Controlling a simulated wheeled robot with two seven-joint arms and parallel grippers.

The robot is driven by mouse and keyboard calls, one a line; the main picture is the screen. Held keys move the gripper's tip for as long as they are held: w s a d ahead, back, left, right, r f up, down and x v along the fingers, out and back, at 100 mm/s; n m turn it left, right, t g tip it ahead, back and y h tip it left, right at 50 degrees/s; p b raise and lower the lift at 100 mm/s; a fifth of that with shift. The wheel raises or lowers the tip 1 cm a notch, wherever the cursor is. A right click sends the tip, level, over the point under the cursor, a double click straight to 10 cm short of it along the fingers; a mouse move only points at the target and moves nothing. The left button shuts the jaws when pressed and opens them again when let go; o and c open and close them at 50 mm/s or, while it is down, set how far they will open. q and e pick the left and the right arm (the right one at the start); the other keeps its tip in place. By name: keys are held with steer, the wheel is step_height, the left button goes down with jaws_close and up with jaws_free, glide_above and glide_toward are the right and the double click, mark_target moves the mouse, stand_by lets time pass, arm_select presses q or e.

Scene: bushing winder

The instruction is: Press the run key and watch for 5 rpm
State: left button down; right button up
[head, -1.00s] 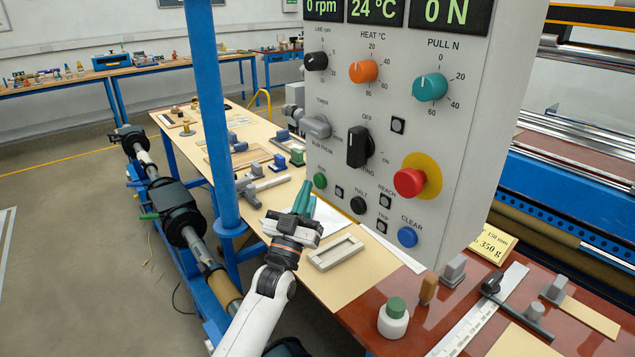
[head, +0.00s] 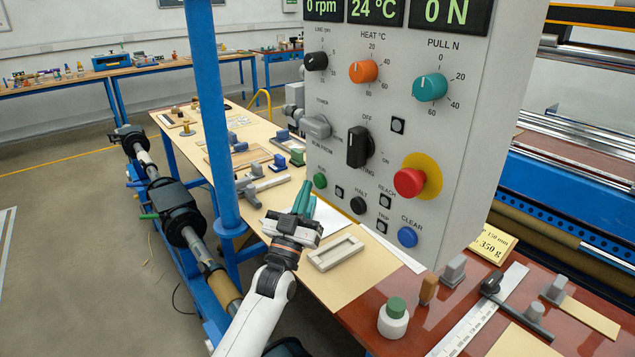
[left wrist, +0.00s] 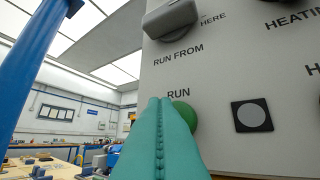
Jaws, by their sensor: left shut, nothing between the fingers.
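The green run key (head: 320,180) sits at the lower left of the grey control panel (head: 440,130) in the head view. My left gripper (head: 306,192) is shut and empty, its teal fingers pointing up just left of and below the key. In the left wrist view the shut fingertips (left wrist: 160,103) overlap the left part of the green key (left wrist: 185,112), under the label RUN. I cannot tell whether they touch it. The rpm display (head: 324,8) reads 0 rpm. My right gripper is not in view.
The panel also has a black HALT button (head: 358,205), a blue CLEAR button (head: 407,237), a red mushroom button (head: 408,182) and several knobs. Other displays read 24 °C and 0 N. A blue post (head: 208,110) stands left of the panel. A bench with small parts lies below.

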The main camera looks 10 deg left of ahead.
arm_select(q)
steer(key=shift+w+d, duration=0.1)
steer(key=shift+d, duration=0.05)
steer(key=shift+w+d+b, duration=0.15)
steer(key=shift+w+b, duration=0.05)
steer(key=shift+b, duration=0.1)
